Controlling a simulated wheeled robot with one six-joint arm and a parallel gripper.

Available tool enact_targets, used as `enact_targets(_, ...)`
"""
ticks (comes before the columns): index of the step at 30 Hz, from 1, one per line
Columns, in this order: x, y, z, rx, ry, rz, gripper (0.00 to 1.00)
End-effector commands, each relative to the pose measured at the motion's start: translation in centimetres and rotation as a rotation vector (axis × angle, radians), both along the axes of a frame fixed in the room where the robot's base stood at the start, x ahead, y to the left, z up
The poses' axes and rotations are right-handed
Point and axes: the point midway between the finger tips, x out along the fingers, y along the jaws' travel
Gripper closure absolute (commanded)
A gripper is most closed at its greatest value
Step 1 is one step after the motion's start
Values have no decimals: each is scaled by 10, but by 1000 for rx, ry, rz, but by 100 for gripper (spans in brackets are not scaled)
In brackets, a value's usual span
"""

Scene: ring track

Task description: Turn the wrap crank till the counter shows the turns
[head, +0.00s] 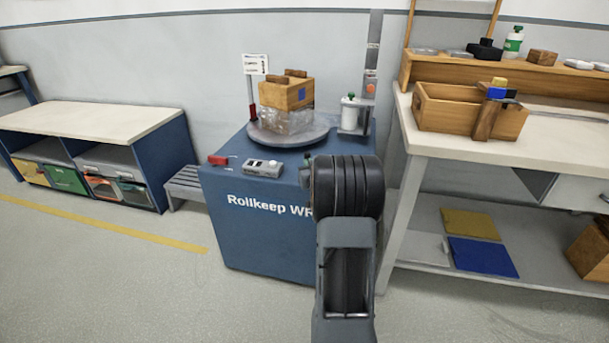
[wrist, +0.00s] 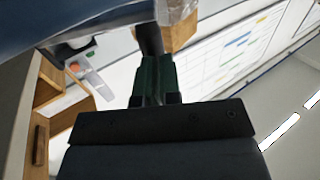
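The wrapping machine (head: 250,225) is a blue cabinet with a grey turntable (head: 290,139) on top. A wooden crate (head: 286,94) sits on the turntable, its lower part in clear film (head: 287,121). A small grey box (head: 262,167), perhaps the counter, lies on the front top; I cannot read any number. In the wrist view my gripper (wrist: 155,72) has its dark green fingers close together around a dark upright rod (wrist: 150,38), which looks like the crank handle. In the head view my black wrist hides the fingers and the crank.
A red handle (head: 218,160) is at the machine's front left. A post with a film roll (head: 350,112) stands behind right. A workbench (head: 560,135) with a wooden tray (head: 445,112) is close on the right. A low bench (head: 85,118) stands left. Floor ahead left is clear.

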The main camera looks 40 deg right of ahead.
Motion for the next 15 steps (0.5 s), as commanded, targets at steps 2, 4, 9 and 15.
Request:
enact_targets(2,7,-2,0,-6,-5,3,100)
enact_targets(4,11,-3,0,-5,-4,2,100)
enact_targets(9,19,-7,0,-3,-3,-2,100)
enact_targets(15,26,-10,0,-3,-2,-3,100)
